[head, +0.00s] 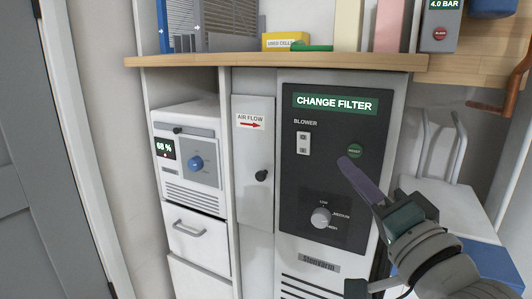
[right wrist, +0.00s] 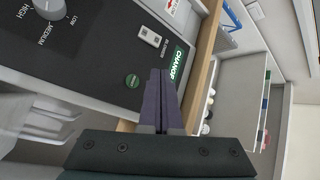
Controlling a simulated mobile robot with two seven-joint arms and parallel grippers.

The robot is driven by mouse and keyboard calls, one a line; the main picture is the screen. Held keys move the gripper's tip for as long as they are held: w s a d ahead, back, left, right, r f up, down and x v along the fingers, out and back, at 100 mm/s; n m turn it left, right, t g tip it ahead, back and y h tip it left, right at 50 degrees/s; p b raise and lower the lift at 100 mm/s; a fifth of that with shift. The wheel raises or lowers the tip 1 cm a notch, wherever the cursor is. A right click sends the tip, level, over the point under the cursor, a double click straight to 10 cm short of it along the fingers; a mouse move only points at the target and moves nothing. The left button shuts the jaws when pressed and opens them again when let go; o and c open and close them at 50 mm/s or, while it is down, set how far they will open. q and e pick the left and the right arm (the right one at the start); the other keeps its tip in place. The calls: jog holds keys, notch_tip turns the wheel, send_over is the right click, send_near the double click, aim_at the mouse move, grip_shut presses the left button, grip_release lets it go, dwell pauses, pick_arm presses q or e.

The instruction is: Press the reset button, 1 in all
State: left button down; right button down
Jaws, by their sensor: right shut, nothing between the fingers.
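I cannot tell how far the fingertips stand off the panel. My left gripper is not in view.
A blower switch (head: 303,143) and a round knob (head: 320,218) are on the same panel. A wooden shelf (head: 270,61) juts out above it.

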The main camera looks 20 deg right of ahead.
aim_at(355, 151)
jog(key=shift+w+d+b, duration=0.95)
jog(key=shift+w+d, duration=0.8)
jog(key=shift+d, duration=0.3)
jog(key=shift+w+d, duration=0.1)
jog(key=shift+w, duration=0.05)
dwell(0.5)
jog(key=shift+w+d, duration=0.15)
jog(key=shift+d, duration=0.05)
jog(key=shift+w+d+b, duration=0.25)
jog(key=shift+d+b, duration=0.05)
dwell(0.7)
jog(key=shift+s+a+r+p, duration=0.1)
jog(key=shift+s+a+p, duration=0.25)
jog(key=shift+p, duration=0.15)
jog(key=shift+s+a, duration=0.2)
jog(key=shift+a, duration=0.05)
